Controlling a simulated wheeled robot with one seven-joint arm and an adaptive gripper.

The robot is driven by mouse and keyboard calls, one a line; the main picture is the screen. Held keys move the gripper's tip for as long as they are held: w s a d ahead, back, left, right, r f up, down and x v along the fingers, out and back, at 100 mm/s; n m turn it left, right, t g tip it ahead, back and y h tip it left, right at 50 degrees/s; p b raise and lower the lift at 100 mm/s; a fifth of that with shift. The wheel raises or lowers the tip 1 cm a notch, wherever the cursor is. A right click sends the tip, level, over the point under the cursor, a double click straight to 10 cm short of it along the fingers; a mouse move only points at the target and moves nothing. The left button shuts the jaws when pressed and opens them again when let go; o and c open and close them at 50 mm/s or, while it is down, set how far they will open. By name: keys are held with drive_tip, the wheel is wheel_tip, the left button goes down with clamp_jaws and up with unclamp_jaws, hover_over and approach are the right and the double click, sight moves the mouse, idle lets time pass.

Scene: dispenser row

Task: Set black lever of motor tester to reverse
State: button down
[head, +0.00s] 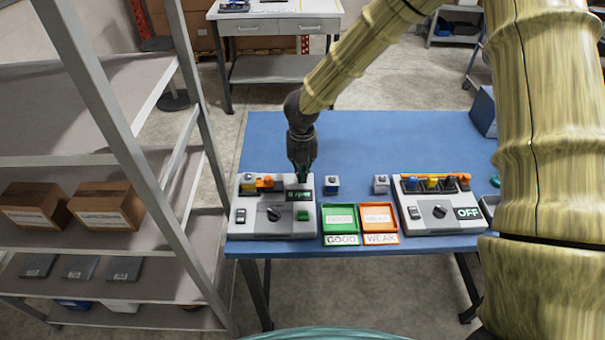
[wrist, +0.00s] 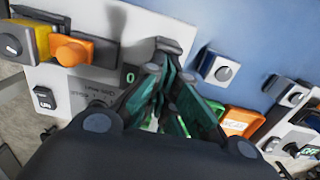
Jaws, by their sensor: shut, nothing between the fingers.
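The motor tester (head: 249,228) is the grey-white box at the left of the blue table, with a small display (head: 298,195) showing green characters, partly unclear. A black knob (head: 273,213) sits on its front face. In the wrist view a dark grey block-like piece (wrist: 172,48) stands at the tester's far edge, just beyond my fingers; I cannot tell whether it is the black lever. My gripper (head: 302,174) is shut and empty, pointing down over the tester's back right part, beside the display. The fingers hide part of this corner. I cannot tell whether they touch anything.
An orange motor (wrist: 85,50) sits on the tester's back left. Green (head: 340,218) and orange (head: 379,217) trays stand to its right, then a second grey box (head: 470,226) reading OFF. A metal shelf (head: 180,292) stands left. The table's back is clear.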

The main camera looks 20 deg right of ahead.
drive_tip(key=shift+w+d+r, duration=0.15)
drive_tip(key=shift+w, duration=0.2)
drive_tip(key=shift+r, duration=0.1)
drive_tip(key=shift+r+p, duration=0.75)
drive_tip(key=shift+s, duration=0.1)
drive_tip(key=s, duration=0.1)
drive_tip(key=s+r, duration=0.1)
drive_tip(key=s+a, duration=0.1)
drive_tip(key=shift+s+r+p, duration=0.1)
drive_tip(key=shift+r+p, duration=0.1)
drive_tip(key=shift+p, duration=0.2)
drive_tip(key=w+d+r+b, duration=0.2)
drive_tip(key=w+r+b, duration=0.1)
drive_tip(key=w+r, duration=0.3)
drive_tip(key=shift+r, duration=0.75)
drive_tip(key=shift+a, duration=0.15)
